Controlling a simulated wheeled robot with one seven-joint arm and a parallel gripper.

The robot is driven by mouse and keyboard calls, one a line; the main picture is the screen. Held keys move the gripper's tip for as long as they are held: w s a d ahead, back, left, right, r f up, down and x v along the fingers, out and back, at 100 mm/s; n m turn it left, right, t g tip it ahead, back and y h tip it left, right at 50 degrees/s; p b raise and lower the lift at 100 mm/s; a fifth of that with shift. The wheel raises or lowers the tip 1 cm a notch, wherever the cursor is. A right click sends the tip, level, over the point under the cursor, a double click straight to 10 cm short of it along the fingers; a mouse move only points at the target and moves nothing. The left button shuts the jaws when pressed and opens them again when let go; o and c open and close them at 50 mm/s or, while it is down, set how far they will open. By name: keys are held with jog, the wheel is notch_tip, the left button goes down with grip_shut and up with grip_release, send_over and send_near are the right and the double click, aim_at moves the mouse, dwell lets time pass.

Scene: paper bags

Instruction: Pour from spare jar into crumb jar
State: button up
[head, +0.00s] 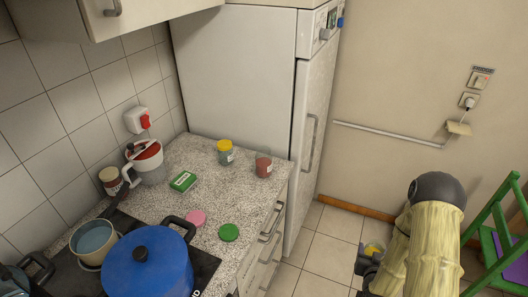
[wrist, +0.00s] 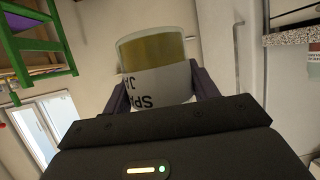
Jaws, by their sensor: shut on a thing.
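My gripper (head: 371,258) is low at the right in the head view, off the counter. It is shut on the spare jar (head: 374,248), whose yellowish contents show. In the wrist view the spare jar (wrist: 155,75) stands between the fingers (wrist: 158,92), with a white label reading "SPA" and "JA" and brownish-yellow contents. On the counter, an open glass jar with reddish contents (head: 263,164) stands near the right edge. A jar with a yellow top (head: 225,153) stands to its left. Their labels are too small to read, so I cannot tell which is the crumb jar.
The counter (head: 235,190) holds a green box (head: 183,181), a pink disc (head: 196,218) and a green disc (head: 229,232). A blue pot (head: 150,265) and a pan (head: 94,242) are on the stove. The fridge (head: 240,80) stands behind. A green chair (head: 495,235) is at the right.

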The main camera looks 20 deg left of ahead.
jog(key=shift+a+r, duration=0.1)
jog(key=w+a+r+n+y+p, duration=0.2)
jog(key=w+a+r, duration=0.2)
jog(key=a, duration=0.5)
jog(key=w+a+r+n+y+p, duration=0.25)
jog(key=w+a+r, duration=0.2)
jog(key=a, duration=0.35)
jog(key=a+r+n+g+y+p, duration=0.1)
jog(key=a+r+y, duration=0.1)
jog(key=a+r, duration=0.5)
jog(key=a+r+n+g+y+p, duration=0.2)
jog(key=a+r, duration=0.4)
jog(key=a, duration=0.8)
jog(key=shift+a+r, duration=0.25)
jog(key=shift+r, duration=0.15)
jog(key=shift+n, duration=0.25)
